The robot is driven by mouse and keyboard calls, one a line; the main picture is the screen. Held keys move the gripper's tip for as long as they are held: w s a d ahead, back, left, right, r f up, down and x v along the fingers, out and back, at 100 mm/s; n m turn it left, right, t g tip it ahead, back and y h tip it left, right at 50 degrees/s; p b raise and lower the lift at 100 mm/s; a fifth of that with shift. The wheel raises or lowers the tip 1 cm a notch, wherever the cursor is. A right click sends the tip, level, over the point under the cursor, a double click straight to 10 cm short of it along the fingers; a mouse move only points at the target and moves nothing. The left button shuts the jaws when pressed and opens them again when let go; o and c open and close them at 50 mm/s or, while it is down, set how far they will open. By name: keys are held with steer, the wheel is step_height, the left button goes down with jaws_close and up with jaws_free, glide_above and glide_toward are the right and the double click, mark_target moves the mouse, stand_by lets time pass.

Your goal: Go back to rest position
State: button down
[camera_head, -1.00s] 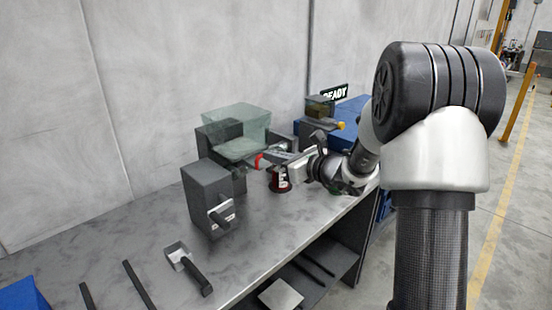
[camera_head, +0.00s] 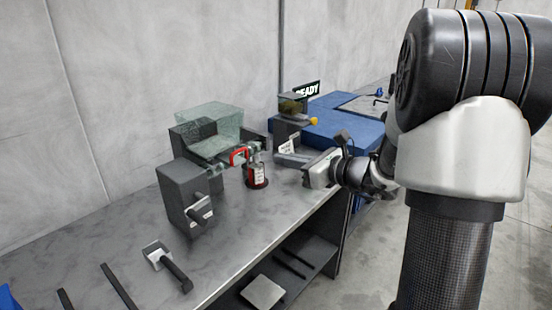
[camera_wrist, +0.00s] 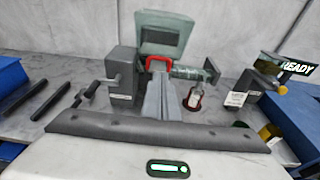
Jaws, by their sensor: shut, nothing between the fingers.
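My gripper (camera_head: 282,158) is shut and empty. It points left over the grey bench (camera_head: 235,240), to the right of a small jar with dark red contents and a white label (camera_head: 257,176). In the wrist view my gripper's two grey fingers (camera_wrist: 161,78) lie together in the middle. The jar (camera_wrist: 194,97) stands just right of them there. A red handle (camera_head: 239,155) sits at the front of a dark case with a clear greenish lid (camera_head: 212,123). In the wrist view the red handle (camera_wrist: 160,60) shows right beyond the fingertips.
A dark grey box with a handle (camera_head: 182,193) stands left of the jar. A small scoop-like tool (camera_head: 166,265) and dark bars (camera_head: 118,285) lie at the front left. A blue surface (camera_head: 345,120), a yellow-knobbed device (camera_head: 290,112) and a READY sign (camera_head: 305,89) are behind right.

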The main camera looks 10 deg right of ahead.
steer(key=shift+s, duration=0.1)
steer(key=s+a+r+n+g+p, duration=0.2)
steer(key=s+a+n+g, duration=0.2)
steer(key=s+a+n, duration=0.35)
steer(key=s+a+r+n+g+p, duration=0.35)
steer(key=s+a+n, duration=0.3)
steer(key=s, duration=0.25)
steer(key=s+d+r+n+h+p, duration=0.3)
steer(key=s+d+n+h, duration=0.6)
steer(key=s+n, duration=0.4)
steer(key=shift+s+d+r+n, duration=0.35)
steer(key=shift+r+n, duration=0.35)
steer(key=shift+n, duration=0.2)
